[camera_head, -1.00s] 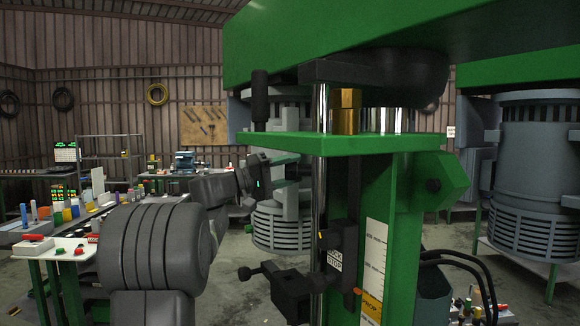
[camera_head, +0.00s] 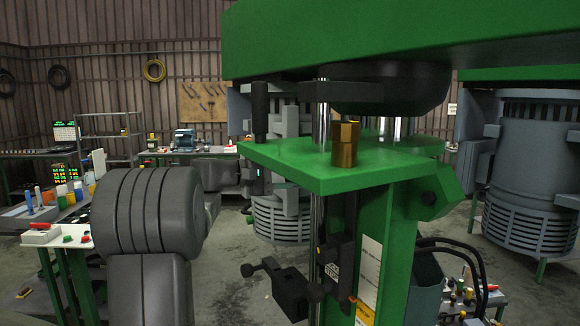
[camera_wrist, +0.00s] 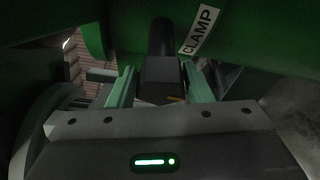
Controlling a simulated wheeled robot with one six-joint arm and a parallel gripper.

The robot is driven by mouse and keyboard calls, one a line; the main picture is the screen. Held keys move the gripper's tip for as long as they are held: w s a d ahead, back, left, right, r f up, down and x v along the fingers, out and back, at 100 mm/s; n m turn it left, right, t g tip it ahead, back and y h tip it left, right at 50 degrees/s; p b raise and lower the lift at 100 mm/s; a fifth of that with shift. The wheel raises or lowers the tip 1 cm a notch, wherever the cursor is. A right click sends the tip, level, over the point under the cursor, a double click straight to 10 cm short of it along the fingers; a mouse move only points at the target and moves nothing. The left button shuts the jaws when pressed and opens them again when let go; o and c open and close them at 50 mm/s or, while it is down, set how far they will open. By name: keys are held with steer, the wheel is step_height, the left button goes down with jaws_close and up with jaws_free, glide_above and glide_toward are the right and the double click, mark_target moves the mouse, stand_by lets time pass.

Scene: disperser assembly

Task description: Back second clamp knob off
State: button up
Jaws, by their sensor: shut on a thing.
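In the wrist view my gripper (camera_wrist: 160,82) has its two pale green fingers closed on either side of a dark block, which I take for the clamp knob (camera_wrist: 160,70). A black rod rises behind the block. A white label reading CLAMP (camera_wrist: 199,31) is on the green body just to the right. Another black clamp with a T-shaped handle (camera_head: 285,285) sits lower on the column, apart from my gripper.
A brass hex piece (camera_head: 345,143) stands on the green plate. A black upright handle (camera_head: 260,110) is at the plate's left corner. The heavy green head (camera_head: 400,35) hangs above. A grey machine (camera_head: 530,160) stands at right and a cluttered bench (camera_head: 60,210) at left.

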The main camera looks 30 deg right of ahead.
stand_by(0.4)
steer(key=o, duration=1)
steer(key=shift+c, duration=0.2)
steer(key=shift+a, duration=0.1)
steer(key=b+v, duration=0.3)
steer(key=v, duration=1)
steer(key=shift+a, duration=0.3)
steer(key=shift+d+r, duration=0.1)
steer(key=p+x, duration=0.3)
steer(key=x, duration=1)
steer(key=shift+d, duration=0.35)
